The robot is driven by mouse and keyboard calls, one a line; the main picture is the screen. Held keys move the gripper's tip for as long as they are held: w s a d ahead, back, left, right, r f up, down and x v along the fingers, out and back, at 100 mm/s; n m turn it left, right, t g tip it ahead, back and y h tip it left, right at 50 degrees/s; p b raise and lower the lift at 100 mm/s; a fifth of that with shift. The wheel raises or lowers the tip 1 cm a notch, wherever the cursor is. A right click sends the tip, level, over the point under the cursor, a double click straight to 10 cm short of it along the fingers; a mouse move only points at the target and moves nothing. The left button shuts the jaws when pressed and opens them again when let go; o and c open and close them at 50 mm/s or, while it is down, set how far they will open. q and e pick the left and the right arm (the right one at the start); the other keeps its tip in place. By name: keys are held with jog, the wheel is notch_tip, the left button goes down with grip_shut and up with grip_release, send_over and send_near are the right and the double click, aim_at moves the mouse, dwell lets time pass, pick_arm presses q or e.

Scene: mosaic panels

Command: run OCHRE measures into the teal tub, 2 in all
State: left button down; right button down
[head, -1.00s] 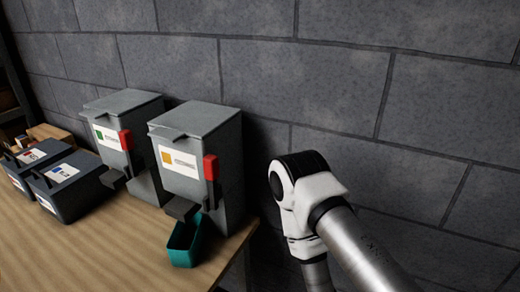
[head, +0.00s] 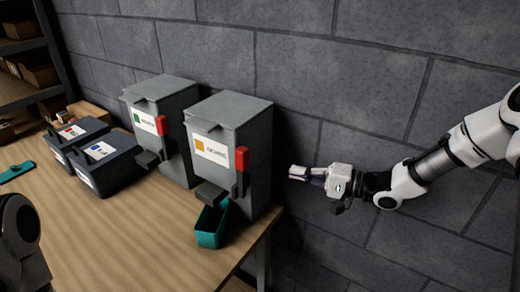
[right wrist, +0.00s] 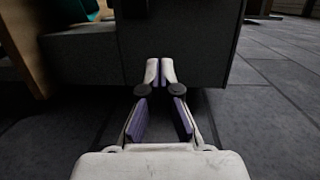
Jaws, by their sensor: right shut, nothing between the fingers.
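The dispenser with an orange-square label that appears to read OCHRE (head: 228,120) stands at the table's right end. Its red lever (head: 241,160) is on the front, near the right edge. The teal tub (head: 211,238) sits below its dark spout; its contents cannot be made out. My right gripper (head: 292,173) is shut and empty, to the right of the dispenser and apart from it in the head view. In the right wrist view the shut fingertips (right wrist: 160,64) point toward a dark grey body, with some teal at the upper left. My left gripper is not in view.
A second dispenser with a green-square label (head: 152,122) and its own red lever stands to the left. Two dark bins (head: 110,165) with red and blue labels sit farther left. A flat teal piece (head: 17,171) lies at the table's left. A block wall runs behind.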

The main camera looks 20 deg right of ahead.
aim_at(243, 173)
notch_tip(243, 173, up, 5)
jog(key=d+y, duration=0.2)
jog(key=x, duration=0.3)
jog(key=p+x, duration=0.1)
jog(key=x, duration=0.5)
jog(key=shift+s+a+f+p, duration=0.15)
jog(key=shift+a+f+p, duration=0.15)
jog(key=shift+a+p, duration=0.15)
jog(key=s+a, duration=0.1)
jog(key=s+a+p, duration=0.1)
jog(key=a, duration=0.1)
jog(key=shift+s+a+r+p, duration=0.1)
jog(key=shift+s+a+p, duration=0.1)
jog(key=shift+p, duration=0.1)
jog(key=shift+w, duration=0.15)
